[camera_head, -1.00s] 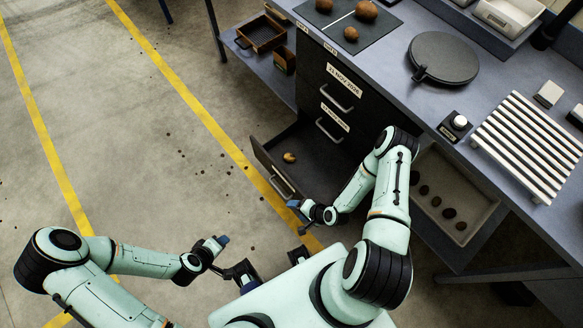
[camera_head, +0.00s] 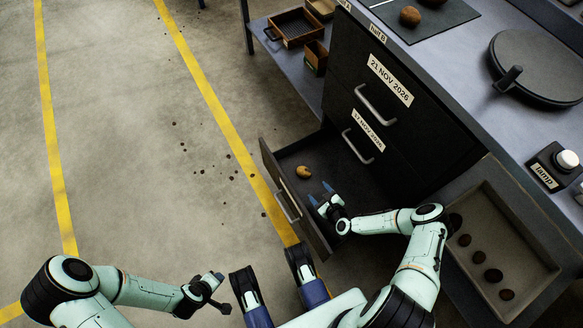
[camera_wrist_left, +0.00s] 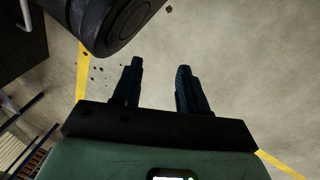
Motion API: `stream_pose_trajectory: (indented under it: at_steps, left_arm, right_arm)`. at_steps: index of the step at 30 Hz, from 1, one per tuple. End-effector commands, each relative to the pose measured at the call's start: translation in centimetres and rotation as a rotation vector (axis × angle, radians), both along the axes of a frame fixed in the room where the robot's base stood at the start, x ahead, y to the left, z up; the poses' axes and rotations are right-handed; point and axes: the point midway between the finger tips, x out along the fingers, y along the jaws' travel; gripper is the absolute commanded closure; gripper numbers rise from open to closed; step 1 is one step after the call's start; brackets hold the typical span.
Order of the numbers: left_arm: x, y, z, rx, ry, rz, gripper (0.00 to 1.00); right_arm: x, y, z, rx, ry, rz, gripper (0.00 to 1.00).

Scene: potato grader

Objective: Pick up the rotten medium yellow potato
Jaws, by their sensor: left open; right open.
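A yellow-brown potato (camera_head: 303,172) lies alone in the open bottom drawer (camera_head: 285,205) of the dark cabinet in the head view. A small dark mark shows on it; the picture is too small to tell more about rot. My right gripper (camera_head: 320,193) is open and empty, reaching over the drawer. Its blue fingertips are just right of and nearer than the potato, apart from it. My left gripper (camera_head: 220,290) is at the lower left over the floor. In the left wrist view its two fingers (camera_wrist_left: 160,70) stand apart with nothing between them.
The cabinet has two shut drawers with handles (camera_head: 375,104) above the open one. A pale tray (camera_head: 540,262) with several dark potatoes lies right of my right arm. The bench top holds a dark round pan (camera_head: 545,65) and a lamp button (camera_head: 567,159). Floor at left is clear except crumbs.

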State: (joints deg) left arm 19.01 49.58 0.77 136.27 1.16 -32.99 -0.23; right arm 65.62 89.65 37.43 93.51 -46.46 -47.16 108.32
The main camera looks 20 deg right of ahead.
Motion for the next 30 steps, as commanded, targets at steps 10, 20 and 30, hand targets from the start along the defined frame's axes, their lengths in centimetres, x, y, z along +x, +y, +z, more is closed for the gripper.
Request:
stream_pose_trajectory:
  at_steps: [10, 20, 30]
  left_arm:
    - [-3.3, 0.6, -3.5, -0.001, 0.121, 0.011, 0.57]
    - [-5.9, 1.0, -5.2, -0.007, 0.206, 0.018, 0.57]
    - [-9.9, 1.4, -7.3, -0.016, 0.336, 0.031, 0.57]
  right_arm:
    - [5.0, 0.2, -2.8, 0.029, 0.002, -0.012, 0.30]
    - [8.1, 0.2, -4.3, 0.027, 0.003, -0.012, 0.30]
    - [12.0, 0.0, -6.3, 0.028, 0.003, -0.012, 0.30]
